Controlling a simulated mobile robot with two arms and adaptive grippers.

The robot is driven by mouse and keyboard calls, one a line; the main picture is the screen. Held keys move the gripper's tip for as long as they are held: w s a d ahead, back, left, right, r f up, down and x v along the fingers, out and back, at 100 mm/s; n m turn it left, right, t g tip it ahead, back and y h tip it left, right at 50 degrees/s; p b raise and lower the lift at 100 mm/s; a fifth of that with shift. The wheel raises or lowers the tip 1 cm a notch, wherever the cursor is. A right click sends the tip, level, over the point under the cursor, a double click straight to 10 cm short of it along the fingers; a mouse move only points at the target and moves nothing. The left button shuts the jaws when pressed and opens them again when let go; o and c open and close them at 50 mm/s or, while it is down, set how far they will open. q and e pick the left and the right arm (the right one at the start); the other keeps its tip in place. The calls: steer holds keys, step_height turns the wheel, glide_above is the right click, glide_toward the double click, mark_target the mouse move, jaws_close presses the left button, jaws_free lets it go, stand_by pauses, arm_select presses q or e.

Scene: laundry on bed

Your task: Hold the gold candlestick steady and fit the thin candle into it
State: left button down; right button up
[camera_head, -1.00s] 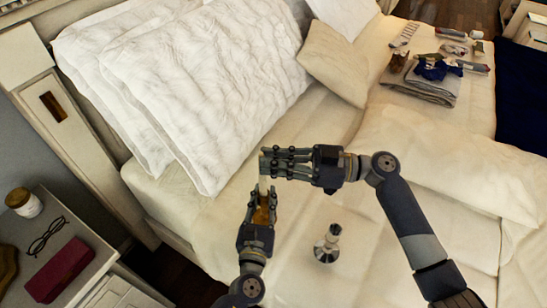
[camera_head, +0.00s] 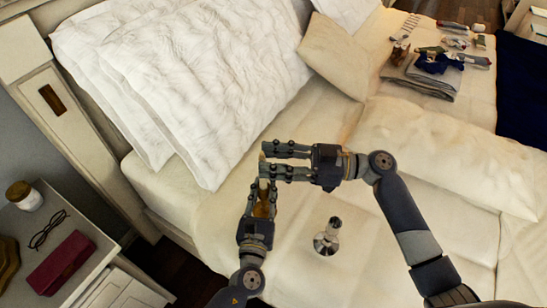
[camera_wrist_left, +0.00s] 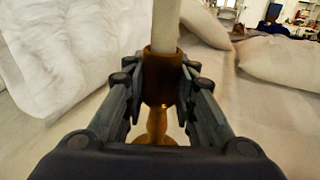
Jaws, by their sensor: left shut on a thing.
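The gold candlestick (camera_wrist_left: 160,80) is amber-gold, with a cup at its top and a narrow stem. My left gripper (camera_head: 263,198) is shut around it and holds it upright near the front of the bed. The thin pale candle (camera_wrist_left: 166,25) stands upright with its lower end inside the candlestick's cup in the left wrist view. Its top runs out of that view. In the head view the candle (camera_head: 262,166) shows as a small pale piece beside the right fingertips. My right gripper (camera_head: 272,162) is above the candlestick with its fingers spread apart, open.
A silver candlestick (camera_head: 327,238) stands on the bed to the right. White pillows (camera_head: 190,80) and a beige cushion (camera_head: 332,57) lie behind. Folded grey cloth (camera_head: 420,80) and small items lie far right. A nightstand (camera_head: 90,228) with a jar, glasses and a red case is at left.

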steer(key=shift+d, duration=0.1)
steer(key=s+d, duration=0.1)
steer(key=d, duration=1)
steer(key=shift+s+d+f, duration=0.15)
steer(key=shift+s+d, duration=0.2)
steer(key=shift+d, duration=0.05)
arm_select(q)
steer(key=c, duration=1.2)
jaws_free()
